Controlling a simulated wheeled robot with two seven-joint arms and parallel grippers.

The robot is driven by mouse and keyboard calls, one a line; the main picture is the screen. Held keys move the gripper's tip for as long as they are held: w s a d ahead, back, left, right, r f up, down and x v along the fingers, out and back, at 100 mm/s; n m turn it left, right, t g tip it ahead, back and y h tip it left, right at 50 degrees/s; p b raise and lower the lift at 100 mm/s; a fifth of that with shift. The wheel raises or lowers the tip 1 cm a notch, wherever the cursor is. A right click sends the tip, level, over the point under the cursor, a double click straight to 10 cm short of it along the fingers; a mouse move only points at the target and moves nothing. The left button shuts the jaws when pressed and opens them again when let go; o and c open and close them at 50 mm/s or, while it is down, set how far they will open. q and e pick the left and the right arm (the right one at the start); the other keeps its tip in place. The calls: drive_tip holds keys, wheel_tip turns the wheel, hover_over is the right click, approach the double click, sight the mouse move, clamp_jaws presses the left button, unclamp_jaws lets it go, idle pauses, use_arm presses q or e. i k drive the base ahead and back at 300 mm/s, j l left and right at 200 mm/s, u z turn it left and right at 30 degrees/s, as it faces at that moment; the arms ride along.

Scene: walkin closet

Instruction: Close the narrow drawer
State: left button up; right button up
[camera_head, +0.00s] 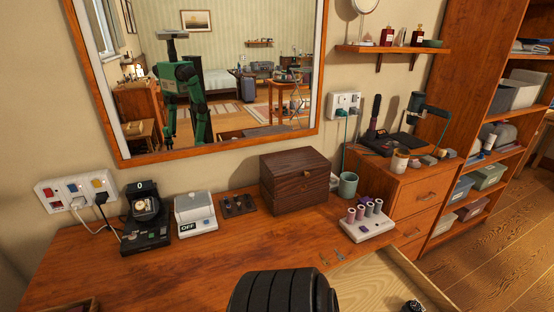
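An open drawer (372,283) with a pale wooden inside shows at the bottom right, pulled out from the front of the wooden dressing table (230,262). Its near part is cut off by the picture edge. A small dark object (413,306) shows at its bottom edge; I cannot tell what it is. A black ribbed rounded part, which seems to be mine, fills the bottom middle and hides some of the table's front. Neither of my grippers can be made out.
On the table stand a watch on a black stand (146,222), a white scale-like device (195,213), a dark wooden box (297,180), a green cup (347,185) and a tray of rollers (367,220). A chest of drawers (412,202) and shelves (480,150) stand right.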

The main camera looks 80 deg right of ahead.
sight(383, 279)
drive_tip(key=z, duration=1)
drive_tip(key=k+z, duration=0.1)
drive_tip(key=z, duration=0.9)
drive_tip(key=k+z, duration=0.1)
drive_tip(key=z, duration=1.9)
drive_tip(key=k+l, duration=0.05)
drive_tip(key=l, duration=0.05)
